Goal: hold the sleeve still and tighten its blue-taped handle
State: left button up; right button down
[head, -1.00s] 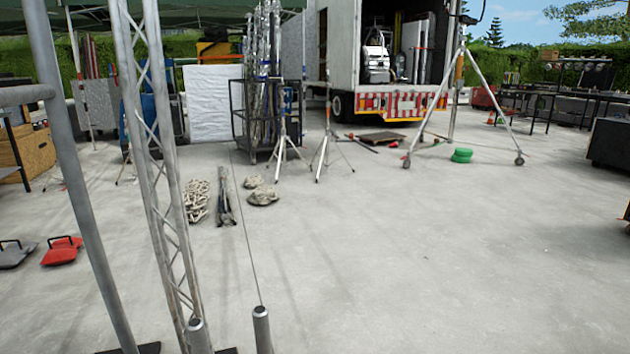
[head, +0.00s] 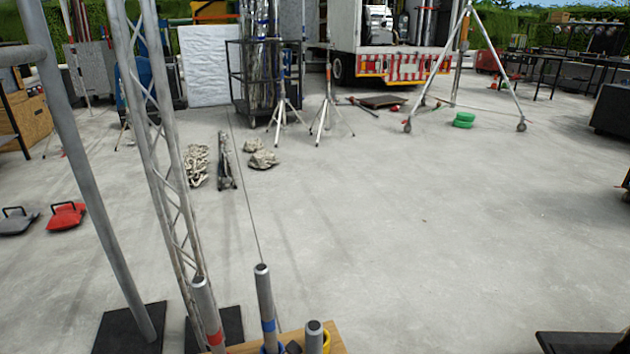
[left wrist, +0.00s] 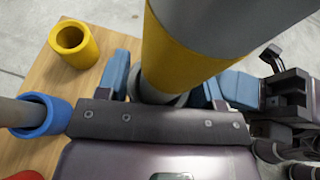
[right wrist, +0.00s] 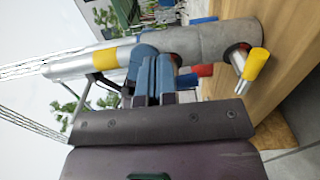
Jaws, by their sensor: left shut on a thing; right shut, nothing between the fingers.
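In the left wrist view my left gripper (left wrist: 175,98) is shut around a grey upright tube with a wide yellow band (left wrist: 180,55). In the right wrist view my right gripper (right wrist: 153,80) is shut and empty, its fingers close to a grey sleeve (right wrist: 215,42). A pale pole with a yellow band (right wrist: 105,58) runs into the sleeve, and a yellow-tipped handle (right wrist: 255,65) sticks out from its end. In the head view a blue-banded pole (head: 264,295) stands between a red-banded pole (head: 208,310) and a short grey tube (head: 314,335). I cannot make out a blue-taped handle for certain.
A wooden board (left wrist: 45,75) carries an empty yellow ring cup (left wrist: 75,42) and a blue ring cup (left wrist: 45,118) with a pole in it. A lattice mast (head: 165,150) and thick pole (head: 75,170) stand at left. The concrete floor at centre right is clear.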

jog(key=shift+a+f, duration=0.15)
jog(key=shift+f, duration=0.8)
jog(key=shift+w+d+f, duration=0.1)
jog(key=shift+d, duration=0.1)
dwell(0.4)
jog(key=v, duration=0.6)
dwell(0.5)
jog(key=shift+d, duration=0.2)
jog(key=w+a+r, duration=0.1)
jog(key=w+r, duration=0.2)
jog(key=w, duration=0.3)
jog(key=shift+a, duration=0.2)
dwell(0.6)
jog(key=shift+s+a+f, duration=0.1)
jog(key=shift+s+a, duration=0.1)
jog(key=shift+a, duration=0.35)
dwell(1.1)
